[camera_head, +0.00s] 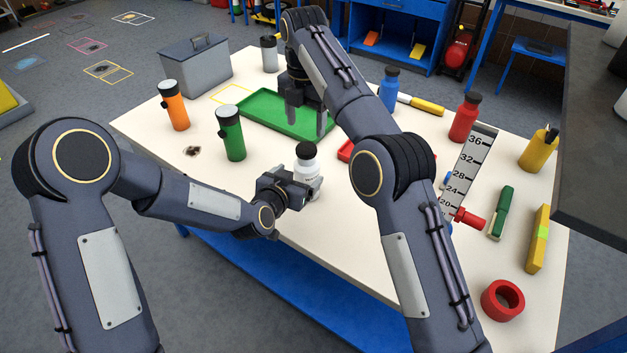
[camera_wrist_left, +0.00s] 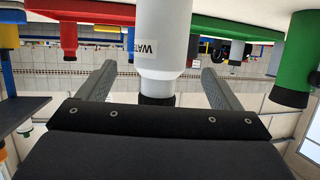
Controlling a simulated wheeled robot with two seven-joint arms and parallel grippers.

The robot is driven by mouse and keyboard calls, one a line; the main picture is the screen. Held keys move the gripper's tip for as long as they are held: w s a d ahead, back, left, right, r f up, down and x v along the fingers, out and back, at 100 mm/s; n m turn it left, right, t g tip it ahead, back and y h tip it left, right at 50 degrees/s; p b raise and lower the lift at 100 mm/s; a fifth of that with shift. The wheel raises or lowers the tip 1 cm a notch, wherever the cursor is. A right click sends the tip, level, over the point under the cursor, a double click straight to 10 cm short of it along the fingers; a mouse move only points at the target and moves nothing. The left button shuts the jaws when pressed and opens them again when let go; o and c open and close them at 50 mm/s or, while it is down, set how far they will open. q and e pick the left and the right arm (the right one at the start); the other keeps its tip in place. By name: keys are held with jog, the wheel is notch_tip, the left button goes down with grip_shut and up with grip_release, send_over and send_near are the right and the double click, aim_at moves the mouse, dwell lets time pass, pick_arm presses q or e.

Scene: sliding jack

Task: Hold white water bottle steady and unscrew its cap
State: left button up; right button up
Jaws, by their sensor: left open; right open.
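The white water bottle (camera_head: 306,162) with a black cap stands upright near the front edge of the table. In the left wrist view, which is upside down, the bottle (camera_wrist_left: 163,40) shows a "WATER" label and its black cap (camera_wrist_left: 157,99). My left gripper (camera_head: 302,188) is open at the bottle, with one finger on either side and visible gaps to both. Its fingers (camera_wrist_left: 158,80) also show in the left wrist view. My right gripper (camera_head: 306,120) is open and empty, pointing down over the green tray, behind and above the bottle.
A green tray (camera_head: 257,118) lies behind the bottle. A green bottle (camera_head: 231,135) and an orange bottle (camera_head: 174,107) stand to the left. A blue bottle (camera_head: 389,90), a red bottle (camera_head: 465,118) and a ruler (camera_head: 470,168) are to the right. My right arm crosses the table's middle.

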aim_at(307, 168)
pick_arm(q)
jog(key=x, duration=0.6)
jog(key=shift+w, duration=0.1)
